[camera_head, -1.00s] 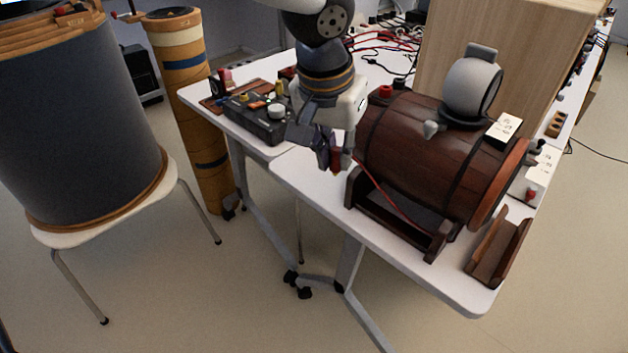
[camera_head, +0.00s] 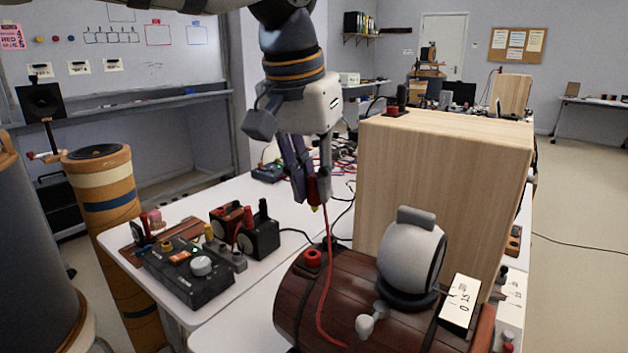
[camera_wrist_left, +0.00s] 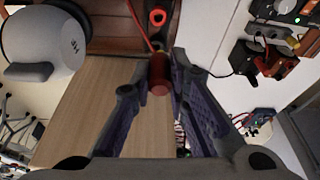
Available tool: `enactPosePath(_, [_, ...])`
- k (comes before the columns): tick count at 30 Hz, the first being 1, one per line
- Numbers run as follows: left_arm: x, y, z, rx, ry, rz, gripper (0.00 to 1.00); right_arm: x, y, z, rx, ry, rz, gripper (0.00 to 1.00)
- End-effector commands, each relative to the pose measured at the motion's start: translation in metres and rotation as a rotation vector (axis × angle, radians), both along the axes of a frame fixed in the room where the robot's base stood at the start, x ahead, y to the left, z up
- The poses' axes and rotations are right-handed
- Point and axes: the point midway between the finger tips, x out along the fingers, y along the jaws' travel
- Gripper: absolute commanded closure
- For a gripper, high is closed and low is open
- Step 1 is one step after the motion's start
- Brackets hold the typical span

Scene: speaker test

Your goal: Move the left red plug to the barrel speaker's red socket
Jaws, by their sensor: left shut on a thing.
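My left gripper (camera_head: 311,198) is shut on the red plug (camera_head: 319,188), which points down with a yellowish tip. It holds the plug in the air above the left end of the wooden barrel speaker (camera_head: 345,295). The red socket (camera_head: 313,258), a red ring, sits on top of the barrel, below the plug and apart from it. A red cable hangs from the plug down over the barrel. In the left wrist view the plug (camera_wrist_left: 159,75) shows between the fingers, and the socket (camera_wrist_left: 157,18) lies beyond it. My right gripper is not in view.
A grey-white round speaker (camera_head: 408,255) and a white label block (camera_head: 460,304) sit on the barrel. A tall light-wood box (camera_head: 440,180) stands close behind. A black control box (camera_head: 188,270) and a small black-red device (camera_head: 245,230) stand left on the white table.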

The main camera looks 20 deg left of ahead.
Motion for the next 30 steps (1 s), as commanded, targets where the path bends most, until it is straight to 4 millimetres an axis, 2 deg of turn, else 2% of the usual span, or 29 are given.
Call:
enactPosePath(13, [0.000,0.000,-0.049,0.000,0.003,0.001,1.00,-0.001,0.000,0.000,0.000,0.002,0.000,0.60])
enactPosePath(19, [0.000,0.000,-0.056,0.000,0.000,0.000,1.00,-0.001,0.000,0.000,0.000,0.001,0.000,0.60])
enactPosePath(30, [0.000,0.000,-0.057,0.000,0.000,0.001,1.00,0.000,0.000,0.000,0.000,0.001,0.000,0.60])
